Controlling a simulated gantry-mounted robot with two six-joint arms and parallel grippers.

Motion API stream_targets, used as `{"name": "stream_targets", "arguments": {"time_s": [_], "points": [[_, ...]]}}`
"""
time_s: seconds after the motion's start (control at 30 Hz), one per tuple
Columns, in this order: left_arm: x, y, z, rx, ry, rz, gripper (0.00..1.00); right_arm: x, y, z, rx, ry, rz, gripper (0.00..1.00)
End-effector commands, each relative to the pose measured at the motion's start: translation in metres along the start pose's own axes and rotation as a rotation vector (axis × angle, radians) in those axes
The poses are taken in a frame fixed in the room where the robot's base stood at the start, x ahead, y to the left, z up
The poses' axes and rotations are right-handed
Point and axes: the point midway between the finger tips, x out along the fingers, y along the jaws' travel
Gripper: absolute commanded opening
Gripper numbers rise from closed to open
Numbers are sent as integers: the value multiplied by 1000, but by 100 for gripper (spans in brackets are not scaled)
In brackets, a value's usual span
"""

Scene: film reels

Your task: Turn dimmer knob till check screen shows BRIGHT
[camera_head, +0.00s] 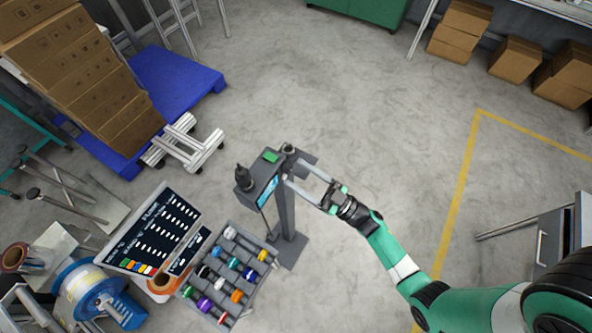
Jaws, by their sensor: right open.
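A dark grey control box (257,182) stands on a grey post (286,212). A small blue-lit screen (267,191) is on its front face, and its text is too small to read. A green panel (271,156) is on top, with a dark knob-like part (288,149) beside it and a black cylindrical part (243,174) at the left end. I cannot tell which part is the dimmer knob. My right gripper (292,171) is open, its two pale fingers spread at the box's right end. Whether they touch anything is unclear. My left gripper is out of view.
A grey tray (218,318) of colourful reels stands just below the post, beside a black sign board (153,229). A blue pallet (176,82) with stacked cartons (75,75) is at upper left. The floor right of the post is open, with a yellow line (462,190).

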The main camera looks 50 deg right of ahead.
Motion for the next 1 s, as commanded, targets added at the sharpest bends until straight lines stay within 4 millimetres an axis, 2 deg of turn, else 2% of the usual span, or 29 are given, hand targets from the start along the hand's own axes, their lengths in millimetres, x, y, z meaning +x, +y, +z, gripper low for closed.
{"name": "stream_targets", "arguments": {"time_s": [0.13,0.4,0.47,0.7,0.8,1.0], "points": [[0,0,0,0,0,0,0,14,-1,0,0,1,-1,67],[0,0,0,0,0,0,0,16,0,0,0,0,1,67],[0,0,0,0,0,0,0,16,0,0,0,0,1,58],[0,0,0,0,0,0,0,16,0,0,0,0,1,15],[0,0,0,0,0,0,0,16,0,0,0,0,1,0],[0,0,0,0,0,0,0,16,0,0,-2,0,0,0]]}}
